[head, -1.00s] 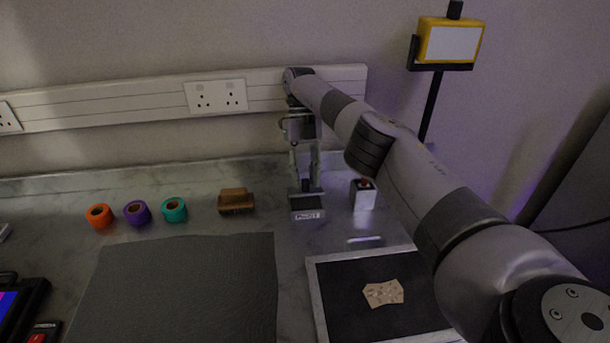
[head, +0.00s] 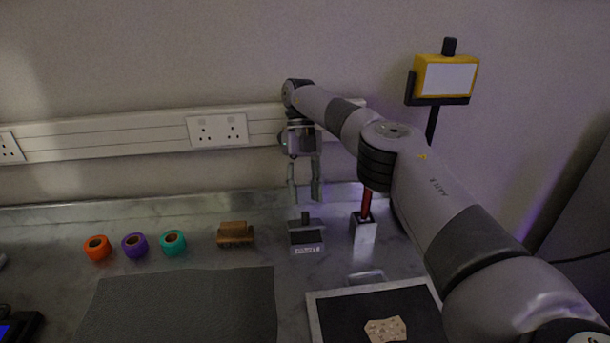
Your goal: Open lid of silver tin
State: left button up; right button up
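The small silver tin (head: 307,250) stands on the marble worktop in the head view, with a pale label on its front. Its top shows a dark area and, behind that, a grey part with a small dark upright knob (head: 305,217). It is too small to tell for sure whether the lid stands open. My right gripper (head: 305,198) hangs pointing down just above and behind the tin. Its two fingers are apart with nothing between them, and it looks clear of the knob. My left gripper is not in view.
A grey holder (head: 363,230) with a red-handled tool stands close right of the tin. A brown wooden block or brush (head: 236,234) and a teal roll (head: 173,242) lie left. A dark framed tray (head: 350,310) and a grey mat (head: 180,305) lie in front. Wall trunking runs behind.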

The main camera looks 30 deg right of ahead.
jog(key=shift+r, duration=2.3)
